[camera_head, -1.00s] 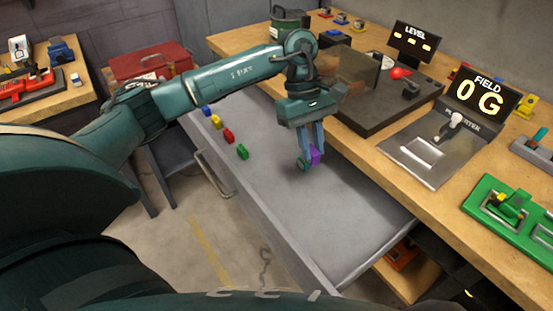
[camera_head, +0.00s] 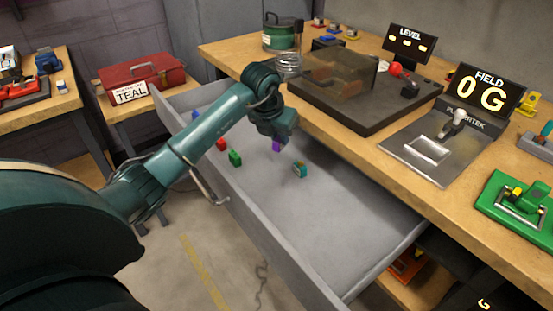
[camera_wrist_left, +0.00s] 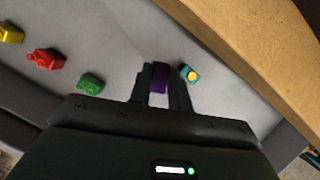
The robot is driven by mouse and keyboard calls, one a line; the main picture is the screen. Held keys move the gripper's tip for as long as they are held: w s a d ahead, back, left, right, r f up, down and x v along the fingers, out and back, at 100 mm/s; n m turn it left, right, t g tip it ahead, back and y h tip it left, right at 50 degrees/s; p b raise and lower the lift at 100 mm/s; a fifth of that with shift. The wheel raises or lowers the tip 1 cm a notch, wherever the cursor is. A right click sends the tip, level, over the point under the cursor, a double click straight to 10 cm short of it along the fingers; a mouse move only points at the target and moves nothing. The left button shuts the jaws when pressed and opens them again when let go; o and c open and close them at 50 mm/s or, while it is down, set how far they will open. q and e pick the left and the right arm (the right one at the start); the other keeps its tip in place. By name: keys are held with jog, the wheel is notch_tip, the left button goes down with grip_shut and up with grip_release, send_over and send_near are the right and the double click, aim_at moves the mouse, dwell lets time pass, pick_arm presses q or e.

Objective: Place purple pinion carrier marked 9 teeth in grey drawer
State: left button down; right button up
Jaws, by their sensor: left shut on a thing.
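My left gripper (camera_head: 277,138) is over the far part of the open grey drawer (camera_head: 345,215). It is shut on the purple pinion carrier (camera_head: 278,146), low over the drawer floor; I cannot tell whether the carrier touches the floor. In the left wrist view, the purple carrier (camera_wrist_left: 160,77) sits between the two dark fingers of my left gripper (camera_wrist_left: 160,92). Its tooth marking is not readable. My right gripper is not in view.
A teal piece (camera_head: 299,169) lies in the drawer, to the right of the purple carrier. Green (camera_head: 235,157), red (camera_head: 221,144) and blue (camera_head: 196,115) pieces lie along the drawer's left side; a yellow one (camera_wrist_left: 11,33) shows in the wrist view. The drawer's near part is clear.

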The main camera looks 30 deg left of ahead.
aim_at(277, 141)
pick_arm(q)
notch_tip(277, 141, down, 3)
jog(key=shift+r, duration=0.15)
jog(key=shift+f, duration=0.65)
notch_tip(277, 141, down, 2)
jog(key=shift+f+b, duration=0.2)
jog(key=shift+b, duration=0.15)
jog(key=shift+f, duration=0.1)
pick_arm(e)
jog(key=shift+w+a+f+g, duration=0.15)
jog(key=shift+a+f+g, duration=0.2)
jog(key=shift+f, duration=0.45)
pick_arm(q)
jog(key=shift+f, duration=0.1)
jog(key=c, duration=1.3)
grip_release()
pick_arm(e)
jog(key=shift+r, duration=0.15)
